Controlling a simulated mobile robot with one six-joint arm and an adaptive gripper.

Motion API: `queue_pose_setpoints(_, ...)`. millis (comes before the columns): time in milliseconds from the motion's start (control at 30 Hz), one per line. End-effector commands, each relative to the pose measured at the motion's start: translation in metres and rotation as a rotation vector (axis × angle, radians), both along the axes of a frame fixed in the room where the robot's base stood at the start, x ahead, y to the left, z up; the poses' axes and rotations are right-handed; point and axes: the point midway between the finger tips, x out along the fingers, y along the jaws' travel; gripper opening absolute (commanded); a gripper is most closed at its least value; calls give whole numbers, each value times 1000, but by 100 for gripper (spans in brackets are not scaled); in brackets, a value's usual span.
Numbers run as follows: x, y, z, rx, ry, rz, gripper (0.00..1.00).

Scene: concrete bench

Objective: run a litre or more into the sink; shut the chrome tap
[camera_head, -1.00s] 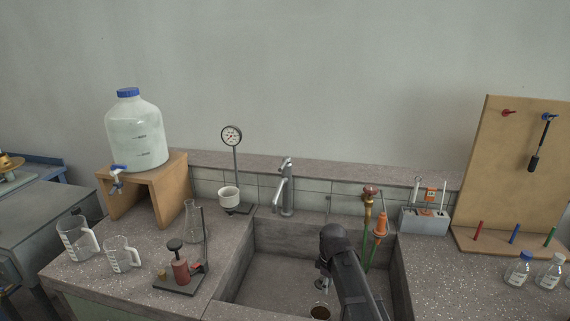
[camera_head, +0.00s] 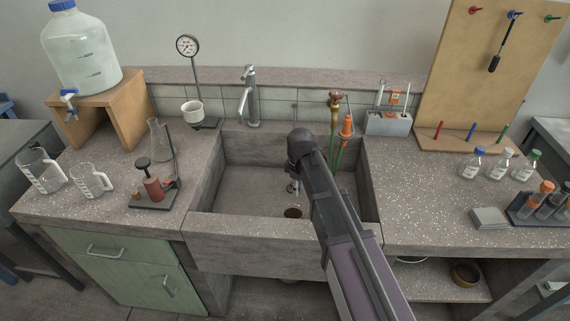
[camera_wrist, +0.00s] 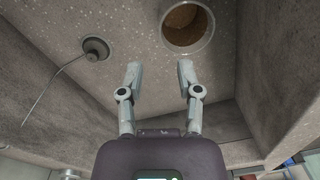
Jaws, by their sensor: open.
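The chrome tap (camera_head: 252,100) stands upright at the back edge of the stone sink (camera_head: 228,228), its spout over the basin. No water stream shows from the spout. My gripper (camera_head: 293,187) is above the basin, in front of and to the right of the tap, and apart from it. In the wrist view my gripper (camera_wrist: 160,72) has its two fingers spread with nothing between them. A round brown drain opening (camera_wrist: 188,26) lies beyond the fingertips. A grey plug (camera_wrist: 96,48) with a thin cord lies beside it on the sink floor.
A brass valve with a red top (camera_head: 335,100) stands right of the chrome tap. A carboy (camera_head: 80,50) on a wooden stand, measuring jugs (camera_head: 90,180), a flask and a small stand occupy the left counter. Bottles (camera_head: 497,165) and a pegboard (camera_head: 470,70) are right.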

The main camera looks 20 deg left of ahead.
Motion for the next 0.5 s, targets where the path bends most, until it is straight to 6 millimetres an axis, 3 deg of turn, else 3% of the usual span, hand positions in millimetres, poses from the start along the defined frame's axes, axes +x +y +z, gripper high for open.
queue_pose_setpoints(267,7,2,5,-35,-69,49,55)
queue_pose_setpoints(500,32,8,27,-161,-289,221,55)
